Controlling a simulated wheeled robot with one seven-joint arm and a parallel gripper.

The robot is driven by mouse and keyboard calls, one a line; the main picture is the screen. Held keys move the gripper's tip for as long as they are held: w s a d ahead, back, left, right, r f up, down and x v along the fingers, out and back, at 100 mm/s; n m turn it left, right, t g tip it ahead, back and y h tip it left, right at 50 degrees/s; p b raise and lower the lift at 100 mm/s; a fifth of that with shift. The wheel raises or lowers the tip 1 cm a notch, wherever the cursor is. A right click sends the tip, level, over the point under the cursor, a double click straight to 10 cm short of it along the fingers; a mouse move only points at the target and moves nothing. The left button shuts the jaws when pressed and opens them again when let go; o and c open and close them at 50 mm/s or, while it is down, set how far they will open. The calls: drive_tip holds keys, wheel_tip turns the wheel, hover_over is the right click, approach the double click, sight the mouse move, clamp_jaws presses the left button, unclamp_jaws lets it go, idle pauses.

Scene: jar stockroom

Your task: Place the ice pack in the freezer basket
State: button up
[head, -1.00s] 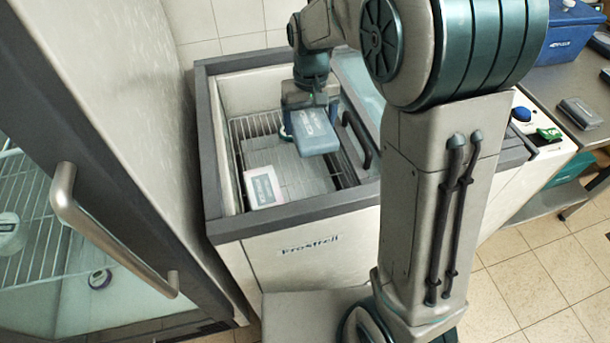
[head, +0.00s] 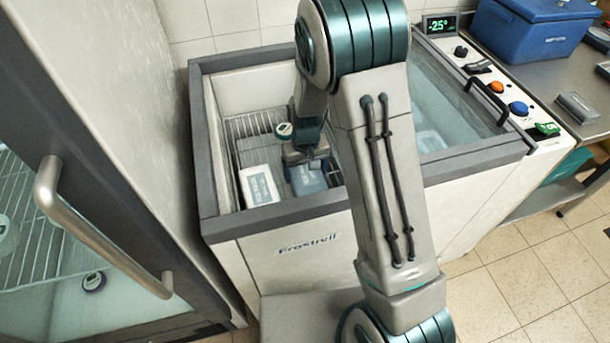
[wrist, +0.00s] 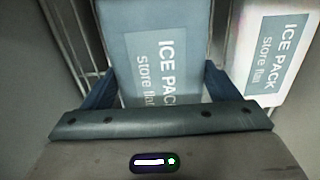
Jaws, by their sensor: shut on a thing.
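A blue ice pack (head: 308,180) is inside the open freezer, in the wire freezer basket (head: 236,128). In the wrist view the ice pack (wrist: 150,45) fills the space between my gripper's two fingers, its label reading "ICE PACK store flat". My gripper (head: 306,160) points down into the freezer and is shut on this pack. A paler ice pack (head: 260,186) lies just to its left; it also shows at the right of the wrist view (wrist: 268,50). Whether the held pack touches the basket floor is hidden.
The freezer's dark rim (head: 270,216) surrounds the opening, with a glass lid (head: 450,100) to the right. A small round gauge (head: 284,130) is behind my gripper. A glass-doored cabinet with a handle (head: 75,220) stands close at left. A blue cooler (head: 530,35) sits at upper right.

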sight(305, 171)
drive_tip(key=shift+f, duration=1.2)
drive_tip(key=shift+f, duration=0.15)
drive_tip(key=o, duration=1.2)
wheel_tip(305, 171, up, 12)
drive_tip(key=shift+r+p, duration=0.2)
drive_tip(key=shift+p, duration=0.2)
